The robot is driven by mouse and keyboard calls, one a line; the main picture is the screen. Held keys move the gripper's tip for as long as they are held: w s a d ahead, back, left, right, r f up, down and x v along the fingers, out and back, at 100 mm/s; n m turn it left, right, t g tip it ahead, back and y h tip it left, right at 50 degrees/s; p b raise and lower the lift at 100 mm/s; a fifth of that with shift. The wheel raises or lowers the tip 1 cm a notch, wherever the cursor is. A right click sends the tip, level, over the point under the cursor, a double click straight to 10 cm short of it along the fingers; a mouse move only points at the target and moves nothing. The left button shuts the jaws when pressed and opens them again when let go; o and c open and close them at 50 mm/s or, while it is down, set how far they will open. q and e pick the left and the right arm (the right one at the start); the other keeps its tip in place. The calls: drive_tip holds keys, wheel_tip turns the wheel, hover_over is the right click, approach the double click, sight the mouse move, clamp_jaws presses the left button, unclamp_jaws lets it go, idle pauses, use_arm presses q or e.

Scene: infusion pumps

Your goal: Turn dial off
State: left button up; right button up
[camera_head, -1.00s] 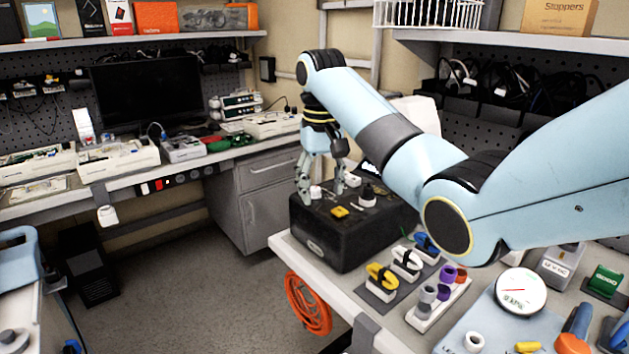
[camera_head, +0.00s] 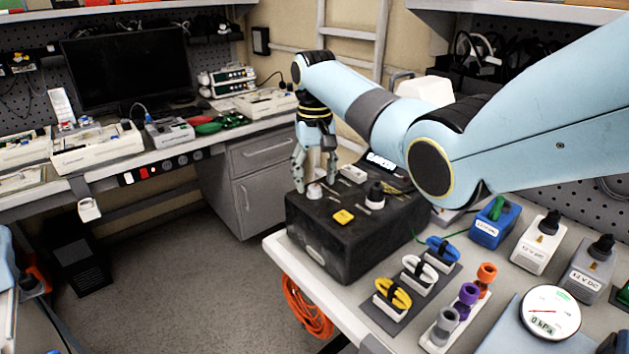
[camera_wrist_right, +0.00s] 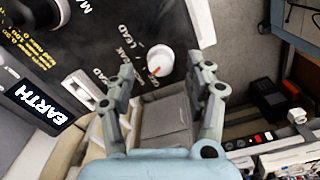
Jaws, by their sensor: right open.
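A black box (camera_head: 330,242) with a labelled top stands on the bench at the right. On its top left corner is a small white dial (camera_head: 314,190). In the wrist view the dial (camera_wrist_right: 160,60) shows a red mark and printed labels around it. A larger black knob (camera_head: 375,197) on a pale base stands further right on the box. My right gripper (camera_head: 315,182) points down over the dial, open. In the wrist view its fingertips (camera_wrist_right: 167,74) lie on either side, just short of the dial; contact cannot be told. My left gripper is out of view.
Yellow, white and blue cable clips sit on a grey plate (camera_head: 378,322) in front of the box. A round gauge (camera_head: 550,312) and several small supply boxes stand at the right. An orange cable coil (camera_head: 307,305) hangs below the bench edge. Open floor lies left.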

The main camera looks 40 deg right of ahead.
drive_tip(key=shift+f, duration=1.1)
drive_tip(key=shift+c, duration=0.2)
drive_tip(key=c, duration=0.4)
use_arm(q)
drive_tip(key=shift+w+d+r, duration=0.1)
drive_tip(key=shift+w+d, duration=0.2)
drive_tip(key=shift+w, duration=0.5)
use_arm(e)
clamp_jaws()
